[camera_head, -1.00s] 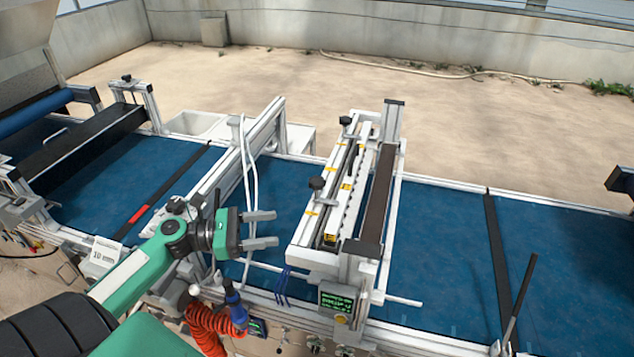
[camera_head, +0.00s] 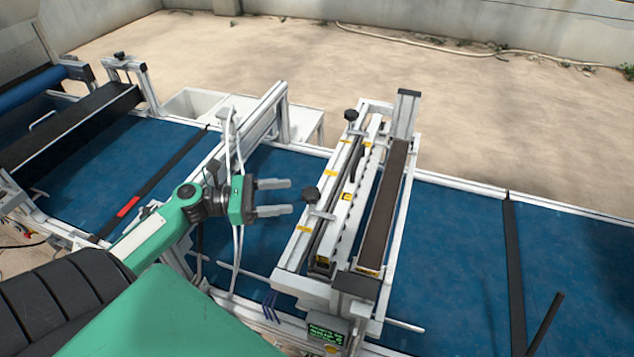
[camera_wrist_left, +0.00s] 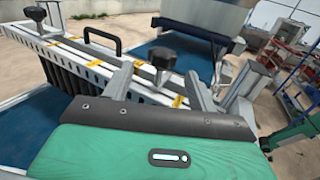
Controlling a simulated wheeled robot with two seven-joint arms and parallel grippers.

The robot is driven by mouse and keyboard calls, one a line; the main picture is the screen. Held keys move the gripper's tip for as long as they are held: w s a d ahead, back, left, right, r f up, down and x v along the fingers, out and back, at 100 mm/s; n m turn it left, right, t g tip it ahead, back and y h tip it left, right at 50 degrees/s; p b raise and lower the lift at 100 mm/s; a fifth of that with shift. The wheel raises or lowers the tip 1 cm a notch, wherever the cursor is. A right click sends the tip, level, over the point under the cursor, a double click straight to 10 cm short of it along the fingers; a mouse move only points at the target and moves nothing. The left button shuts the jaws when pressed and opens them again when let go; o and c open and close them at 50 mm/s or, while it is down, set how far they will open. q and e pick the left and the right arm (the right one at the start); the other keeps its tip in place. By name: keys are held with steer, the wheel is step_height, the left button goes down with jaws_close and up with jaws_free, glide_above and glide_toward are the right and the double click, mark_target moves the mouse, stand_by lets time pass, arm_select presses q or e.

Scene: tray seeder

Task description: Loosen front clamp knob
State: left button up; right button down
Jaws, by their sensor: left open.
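The front clamp knob (camera_head: 310,193) is a black lobed knob near the front end of the white seeder bar (camera_head: 291,259) with yellow marks. A similar rear knob (camera_head: 351,115) stands at the bar's far end. My left gripper (camera_head: 290,197) is open and empty, its two grey fingers pointing right, just left of the front knob and apart from it. In the left wrist view the black knob (camera_wrist_left: 162,57) shows upright beyond the gap between the open fingers (camera_wrist_left: 160,82). Its lower stem is partly hidden. My right gripper is not in view.
The blue conveyor belt (camera_head: 450,250) runs under the seeder. A white upright frame (camera_head: 262,120) with hanging white tubes is close behind my left gripper. A dark roller bar (camera_head: 385,205) lies right of the seeder bar. A small green display (camera_head: 325,335) is at the front.

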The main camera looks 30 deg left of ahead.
mark_target(311, 191)
arm_select(q)
steer(key=x, duration=0.6)
steer(key=shift+d+r+b, duration=0.1)
steer(key=shift+d+b, duration=0.1)
steer(key=shift+b, duration=0.2)
steer(key=shift+w+d, duration=0.2)
steer(key=shift+d, duration=0.2)
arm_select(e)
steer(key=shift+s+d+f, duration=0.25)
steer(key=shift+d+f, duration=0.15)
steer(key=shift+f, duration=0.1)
arm_select(q)
steer(key=c, duration=1)
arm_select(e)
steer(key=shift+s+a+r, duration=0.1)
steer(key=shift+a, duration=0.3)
